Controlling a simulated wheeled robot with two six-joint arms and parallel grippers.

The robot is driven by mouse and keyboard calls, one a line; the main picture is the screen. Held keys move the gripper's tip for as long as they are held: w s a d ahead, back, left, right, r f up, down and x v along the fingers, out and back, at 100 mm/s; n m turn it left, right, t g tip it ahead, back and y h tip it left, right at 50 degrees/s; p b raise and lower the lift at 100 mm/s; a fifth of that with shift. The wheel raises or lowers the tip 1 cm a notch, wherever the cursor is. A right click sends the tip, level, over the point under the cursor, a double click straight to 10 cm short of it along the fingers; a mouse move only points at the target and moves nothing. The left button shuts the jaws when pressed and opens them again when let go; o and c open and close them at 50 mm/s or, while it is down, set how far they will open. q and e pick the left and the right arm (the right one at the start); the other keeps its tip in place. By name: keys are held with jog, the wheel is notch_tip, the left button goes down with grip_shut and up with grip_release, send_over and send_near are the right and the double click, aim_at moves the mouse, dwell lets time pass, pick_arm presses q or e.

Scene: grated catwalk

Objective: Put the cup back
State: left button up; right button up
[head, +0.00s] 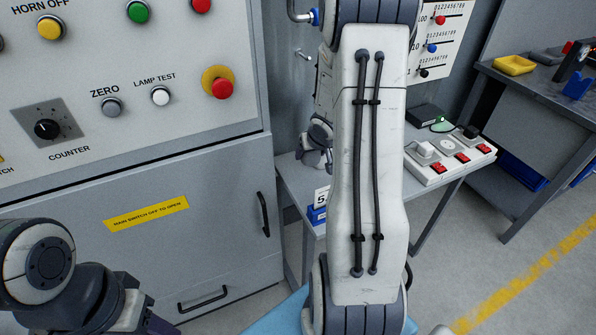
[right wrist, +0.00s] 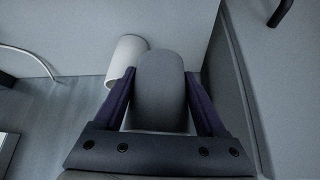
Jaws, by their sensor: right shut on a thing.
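In the right wrist view, my right gripper (right wrist: 160,76) is shut on a smooth dark grey rounded thing, which I take to be the cup (right wrist: 160,92). Its round end reaches just past the two fingertips; an opening or handle does not show. In the head view, my right forearm covers the middle, and the right hand (head: 319,142) shows only partly at its left edge, above the small table. The cup cannot be made out there. My left arm is at the lower left; its gripper (head: 152,323) is mostly cut off by the bottom edge, so its fingers are unclear.
A white cylinder (right wrist: 126,59) is behind the left finger. A grey control cabinet (head: 200,240) fills the left. The small table (head: 292,180) bears a white switch box (head: 446,160) and a blue-based number sign (head: 318,213). A metal peg (head: 304,55) sticks out from the wall.

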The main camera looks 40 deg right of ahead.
jog(key=b, duration=0.2)
send_over(296, 168)
jog(key=s, duration=0.2)
jog(key=f, duration=0.3)
jog(key=shift+w+a, duration=0.15)
jog(key=shift+a, duration=0.25)
pick_arm(q)
notch_tip(296, 168, down, 6)
jog(key=b, duration=0.3)
pick_arm(e)
notch_tip(296, 168, down, 4)
jog(key=shift+r, duration=0.1)
pick_arm(q)
jog(key=shift+f, duration=0.1)
pick_arm(e)
jog(key=shift+f+b, duration=0.25)
jog(key=shift+b, duration=0.15)
jog(key=o, duration=1.4)
pick_arm(q)
jog(key=shift+f, duration=0.15)
pick_arm(e)
jog(key=shift+r, duration=0.1)
